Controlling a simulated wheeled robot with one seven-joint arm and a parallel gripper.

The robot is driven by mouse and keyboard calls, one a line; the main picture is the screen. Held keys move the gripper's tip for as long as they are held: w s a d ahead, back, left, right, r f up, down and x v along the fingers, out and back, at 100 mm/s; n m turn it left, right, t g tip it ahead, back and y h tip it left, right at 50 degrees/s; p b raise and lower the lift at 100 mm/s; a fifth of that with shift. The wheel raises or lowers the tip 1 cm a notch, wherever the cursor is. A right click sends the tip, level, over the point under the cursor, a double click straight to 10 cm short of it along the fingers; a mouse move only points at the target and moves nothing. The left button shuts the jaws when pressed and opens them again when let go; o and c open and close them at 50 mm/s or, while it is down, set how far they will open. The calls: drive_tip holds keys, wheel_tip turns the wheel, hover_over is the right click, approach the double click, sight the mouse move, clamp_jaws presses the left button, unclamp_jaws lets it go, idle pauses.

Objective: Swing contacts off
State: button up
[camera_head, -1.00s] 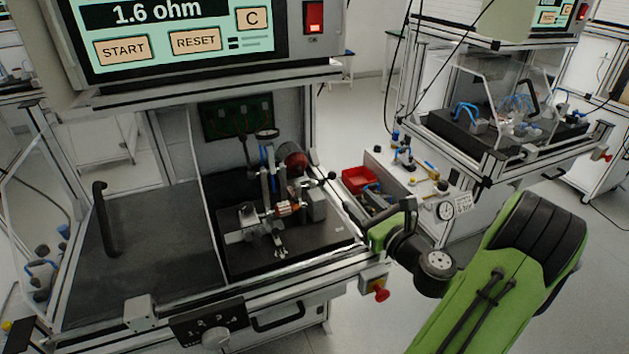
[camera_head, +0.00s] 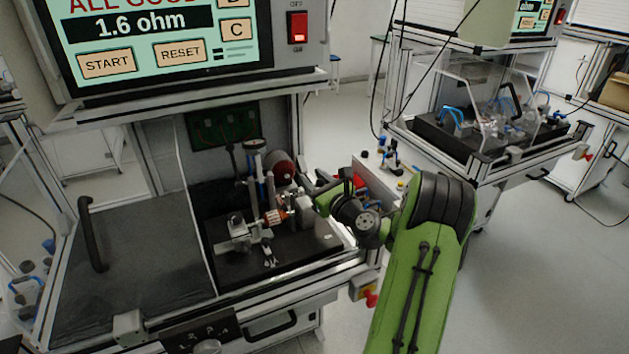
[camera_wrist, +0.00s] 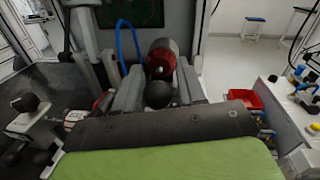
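The test fixture stands on a dark base plate (camera_head: 235,262) inside the bench. The stator (camera_head: 275,215), with copper-coloured windings, is held at its middle, beside metal clamp parts (camera_head: 238,228). The contacts are too small to make out clearly. My gripper (camera_head: 318,196) is at the right side of the fixture. In the wrist view, my gripper (camera_wrist: 160,78) is open, with a black ball knob (camera_wrist: 158,95) between its fingers. Room shows on both sides of the knob. A red and dark round part (camera_wrist: 160,60) is behind it. The knob's lever is hidden.
The screen (camera_head: 150,40) shows 1.6 ohm and a partly cut-off "ALL GOOD". A red bin (camera_wrist: 245,98) stands to the right. A second test bench (camera_head: 490,130) stands further back.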

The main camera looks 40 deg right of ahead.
clamp_jaws()
drive_tip(key=shift+r+p, duration=0.2)
drive_tip(key=shift+p, duration=0.35)
